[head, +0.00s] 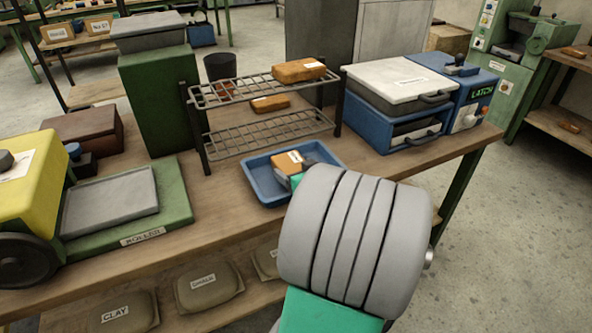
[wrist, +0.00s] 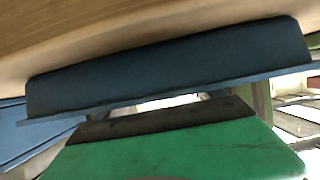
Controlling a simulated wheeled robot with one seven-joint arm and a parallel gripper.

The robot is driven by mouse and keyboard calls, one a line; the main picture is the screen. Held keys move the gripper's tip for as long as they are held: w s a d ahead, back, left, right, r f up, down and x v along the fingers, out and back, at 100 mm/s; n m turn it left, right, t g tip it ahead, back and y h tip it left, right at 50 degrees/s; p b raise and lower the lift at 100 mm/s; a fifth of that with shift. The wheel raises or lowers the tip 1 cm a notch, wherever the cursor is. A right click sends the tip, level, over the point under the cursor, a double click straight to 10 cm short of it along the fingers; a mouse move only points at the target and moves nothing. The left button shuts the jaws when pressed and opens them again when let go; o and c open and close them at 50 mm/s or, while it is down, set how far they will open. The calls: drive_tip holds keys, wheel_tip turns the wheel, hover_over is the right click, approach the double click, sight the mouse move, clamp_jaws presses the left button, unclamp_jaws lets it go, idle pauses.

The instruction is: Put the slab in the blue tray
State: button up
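An orange-brown slab (head: 286,162) with a pale label shows within the outline of the blue tray (head: 262,194), which stands on the bench. I cannot tell whether the slab rests on the tray floor or is slightly above it. My gripper (head: 291,179) is at the slab's near side, over the tray, and my grey wrist hides most of it. In the wrist view, a green finger with a dark pad is close to the tray's blue wall (wrist: 170,65). The slab does not show clearly there, and the finger gap is not visible.
A wire rack (head: 265,135) behind the tray holds one slab on top (head: 299,70) and another lower down (head: 270,103). A blue latched press (head: 410,100) stands right, and a green roller machine (head: 130,205) left. Some bench is bare left of the tray.

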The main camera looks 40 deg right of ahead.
drive_tip(key=o, duration=0.4)
drive_tip(key=shift+s+r, duration=0.25)
drive_tip(key=shift+r, duration=0.05)
drive_tip(key=p+v, duration=0.1)
drive_tip(key=v, duration=1)
drive_tip(key=shift+d, duration=0.1)
drive_tip(key=shift+s+a, duration=0.2)
drive_tip(key=shift+s, duration=0.05)
